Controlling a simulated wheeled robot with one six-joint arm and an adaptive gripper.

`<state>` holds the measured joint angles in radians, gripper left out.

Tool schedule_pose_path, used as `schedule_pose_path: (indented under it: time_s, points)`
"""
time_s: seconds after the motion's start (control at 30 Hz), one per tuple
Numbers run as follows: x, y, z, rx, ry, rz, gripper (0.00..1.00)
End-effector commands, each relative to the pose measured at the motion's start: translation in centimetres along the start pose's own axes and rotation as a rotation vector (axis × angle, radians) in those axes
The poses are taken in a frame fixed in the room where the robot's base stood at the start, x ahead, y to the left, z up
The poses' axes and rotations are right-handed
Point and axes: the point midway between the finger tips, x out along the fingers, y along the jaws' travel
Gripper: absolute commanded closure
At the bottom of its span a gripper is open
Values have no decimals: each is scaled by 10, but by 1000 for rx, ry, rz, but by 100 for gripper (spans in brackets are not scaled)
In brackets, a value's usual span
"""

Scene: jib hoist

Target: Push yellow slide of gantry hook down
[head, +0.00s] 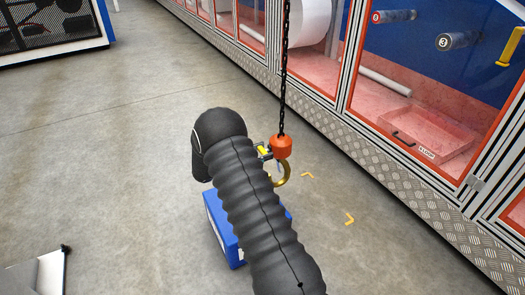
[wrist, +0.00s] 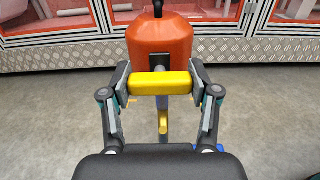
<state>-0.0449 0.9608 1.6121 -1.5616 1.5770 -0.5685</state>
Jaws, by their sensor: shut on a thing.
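In the wrist view my gripper (wrist: 161,85) is shut on the yellow slide (wrist: 160,85), with one finger pad at each end of the bar. The slide sits in front of a dark slot, just under the orange hook block (wrist: 160,40). Below it, a dull yellow piece of the hook (wrist: 163,125) shows. In the head view the orange block (head: 281,147) hangs from a black chain (head: 285,70), with the brass-coloured hook (head: 284,175) under it. My arm hides part of the hook there, and only a bit of the yellow slide (head: 262,150) shows.
A blue box (head: 222,225) stands on the floor below, partly behind my arm. Yellow corner marks (head: 349,218) lie on the floor to the right. A glazed cabinet row with a tread-plate base (head: 400,175) runs along the right. The floor at left is mostly clear.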

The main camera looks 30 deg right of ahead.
Motion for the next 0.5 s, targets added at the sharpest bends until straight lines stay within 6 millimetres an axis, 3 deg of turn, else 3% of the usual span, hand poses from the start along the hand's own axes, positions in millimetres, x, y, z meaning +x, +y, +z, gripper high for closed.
schedule_pose_path:
  time_s: [0.03,0.1,0.37,0.4,0.5]
  points:
    - [0,0,-14,-1,0,0,100]
    - [0,0,-22,0,0,0,100]
    - [0,0,-23,-1,3,0,100]
    - [0,0,-24,-2,3,0,37]
    - [0,0,-24,-2,3,0,12]
